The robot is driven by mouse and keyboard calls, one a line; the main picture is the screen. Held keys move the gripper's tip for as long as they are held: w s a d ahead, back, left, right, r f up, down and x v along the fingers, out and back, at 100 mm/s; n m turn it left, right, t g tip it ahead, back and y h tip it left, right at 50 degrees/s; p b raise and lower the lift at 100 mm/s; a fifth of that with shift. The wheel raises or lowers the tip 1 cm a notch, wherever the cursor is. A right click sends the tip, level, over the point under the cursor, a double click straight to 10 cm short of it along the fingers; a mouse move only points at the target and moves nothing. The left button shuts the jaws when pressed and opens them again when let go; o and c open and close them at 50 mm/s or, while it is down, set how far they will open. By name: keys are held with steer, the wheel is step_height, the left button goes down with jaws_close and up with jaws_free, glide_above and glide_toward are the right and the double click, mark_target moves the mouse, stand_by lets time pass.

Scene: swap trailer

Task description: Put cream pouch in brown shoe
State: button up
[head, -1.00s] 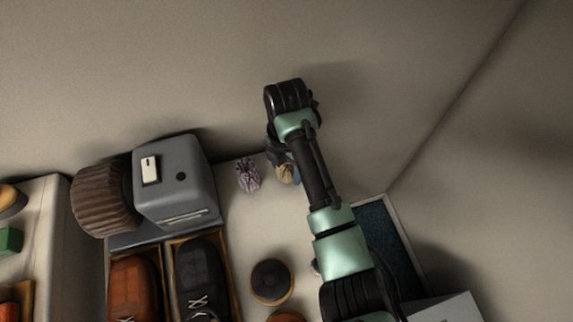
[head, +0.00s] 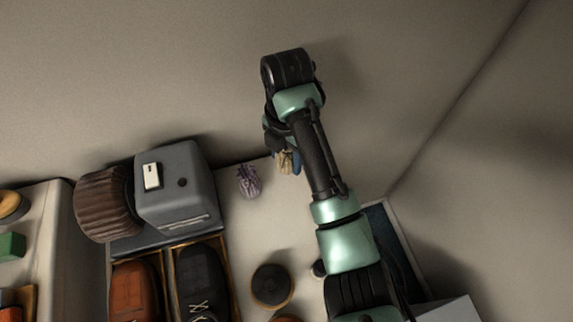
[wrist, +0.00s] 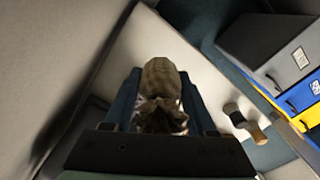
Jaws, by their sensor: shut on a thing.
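The cream pouch (head: 288,163) is held in my gripper (head: 283,152) at the back of the light counter. In the wrist view the pouch (wrist: 161,85) sits between the two blue fingers (wrist: 160,92), its gathered end towards the palm. My gripper is shut on it. The brown shoe (head: 134,292) is an orange-brown shoe in a box at the lower left, partly cut off by the picture's bottom edge. My gripper is well to the right of and behind it. The shoe's opening cannot be made out clearly.
A black shoe (head: 201,282) lies in the neighbouring box. A purple pouch (head: 249,181) stands just left of my gripper. A grey box-shaped device (head: 177,190) and a brown ribbed thing (head: 103,204) stand behind the shoes. A round dark-topped object (head: 271,285) sits on the counter.

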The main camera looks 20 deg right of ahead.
mark_target(286, 150)
steer(key=shift+r+p, duration=0.35)
steer(key=shift+r, duration=1.2)
steer(key=s+a+m+p, duration=0.4)
steer(key=a+m, duration=0.1)
steer(key=m, duration=0.7)
steer(key=s+a+m+p, duration=0.5)
steer(key=m, duration=0.7)
steer(key=shift+s+a+m, duration=0.2)
steer(key=shift+m, duration=0.1)
